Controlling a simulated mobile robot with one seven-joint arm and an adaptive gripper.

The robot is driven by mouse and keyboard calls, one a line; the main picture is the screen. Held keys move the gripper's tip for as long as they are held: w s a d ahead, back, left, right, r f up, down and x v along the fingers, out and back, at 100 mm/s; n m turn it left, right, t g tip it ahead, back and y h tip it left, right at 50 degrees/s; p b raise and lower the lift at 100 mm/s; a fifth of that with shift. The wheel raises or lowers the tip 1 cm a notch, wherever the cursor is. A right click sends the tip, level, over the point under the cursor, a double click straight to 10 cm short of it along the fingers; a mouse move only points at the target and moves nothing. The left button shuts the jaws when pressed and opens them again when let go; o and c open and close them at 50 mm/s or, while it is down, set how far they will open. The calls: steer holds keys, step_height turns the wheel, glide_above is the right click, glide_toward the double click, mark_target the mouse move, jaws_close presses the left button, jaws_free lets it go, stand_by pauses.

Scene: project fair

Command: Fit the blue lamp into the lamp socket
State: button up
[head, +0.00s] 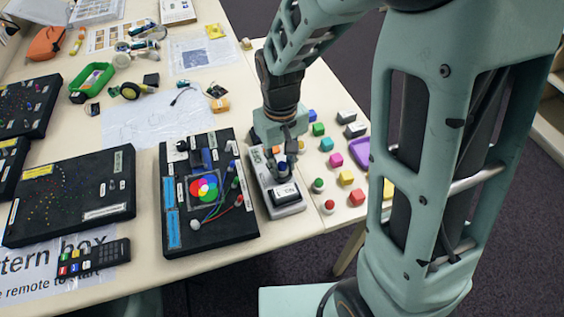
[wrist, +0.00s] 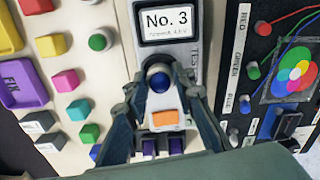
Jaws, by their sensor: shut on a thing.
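The blue lamp (wrist: 159,80) shows as a small blue dome between my fingertips in the wrist view. It also shows below my gripper in the head view (head: 282,167). My gripper (wrist: 163,92) is shut on it, above a grey-white tester (head: 289,211) with a "No. 3" display (wrist: 168,22). I cannot tell whether the lamp's lower end touches or sits in the tester, as it is hidden. A black colour-mixing board (head: 216,237) with red, green and blue labels lies beside the tester. I cannot clearly make out an empty lamp socket.
Several coloured cubes and domed pieces, such as a pink cube (head: 336,160), stand right of the tester in the head view. A purple tray (head: 359,152) lies near the table edge. A dark dotted board (head: 75,195) and a remote (head: 93,259) lie at left.

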steer(key=shift+f+b, duration=0.35)
steer(key=shift+f, duration=0.15)
steer(key=o, duration=1)
steer(key=shift+o, duration=0.3)
steer(key=o, duration=0.3)
steer(key=shift+o, duration=0.2)
steer(key=shift+r, duration=0.1)
steer(key=shift+r+p, duration=2.7)
steer(key=shift+r, duration=0.8)
